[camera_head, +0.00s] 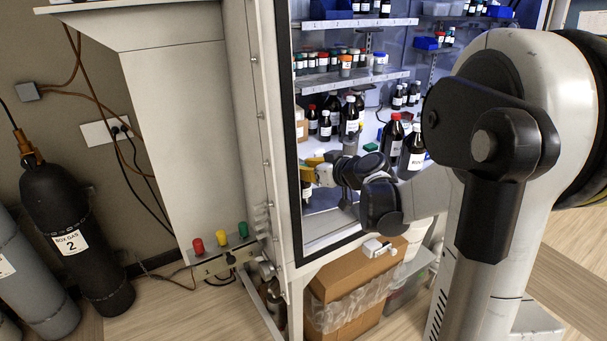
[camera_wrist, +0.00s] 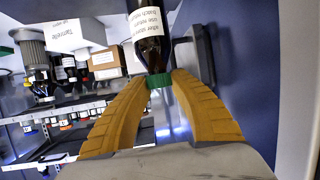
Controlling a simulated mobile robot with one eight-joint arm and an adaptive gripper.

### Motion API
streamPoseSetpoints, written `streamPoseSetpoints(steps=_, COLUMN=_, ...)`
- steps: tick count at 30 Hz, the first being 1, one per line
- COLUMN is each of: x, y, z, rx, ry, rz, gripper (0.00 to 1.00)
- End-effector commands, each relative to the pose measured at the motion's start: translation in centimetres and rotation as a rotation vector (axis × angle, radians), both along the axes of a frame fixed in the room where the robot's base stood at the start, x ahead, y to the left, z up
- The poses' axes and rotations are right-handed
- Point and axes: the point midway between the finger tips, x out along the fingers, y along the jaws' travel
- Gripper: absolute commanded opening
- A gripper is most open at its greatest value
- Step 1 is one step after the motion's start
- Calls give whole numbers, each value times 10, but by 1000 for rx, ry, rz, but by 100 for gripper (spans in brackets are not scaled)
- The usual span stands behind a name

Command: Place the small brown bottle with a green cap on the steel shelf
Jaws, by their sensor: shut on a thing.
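My gripper (camera_head: 310,172) is inside the open cabinet near its left side. In the wrist view its two yellow fingers (camera_wrist: 158,78) are shut on the green cap (camera_wrist: 159,81) of a small brown bottle (camera_wrist: 150,38) with a white label. The bottle also shows in the head view (camera_head: 306,191), below the fingers and partly hidden by them. Whether its base touches the surface below cannot be told. Two shelves show in the cabinet: a middle one (camera_head: 347,79) with small jars and bottles, and an upper one (camera_head: 360,22).
The cabinet's left frame (camera_head: 291,150) is close to my gripper. A cardboard box (camera_wrist: 106,63) shows in the wrist view.

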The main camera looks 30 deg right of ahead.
Motion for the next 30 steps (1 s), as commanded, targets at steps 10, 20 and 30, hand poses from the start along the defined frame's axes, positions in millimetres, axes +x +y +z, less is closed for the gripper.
streamPoseSetpoints(steps=10, x=0, y=0, z=-10, rx=0, ry=0, rz=0, gripper=0)
streamPoseSetpoints(steps=20, x=0, y=0, z=-11, rx=0, ry=0, rz=0, gripper=46)
streamPoseSetpoints(steps=30, x=-22, y=-5, z=3, rx=1, ry=0, rz=-3, gripper=46)
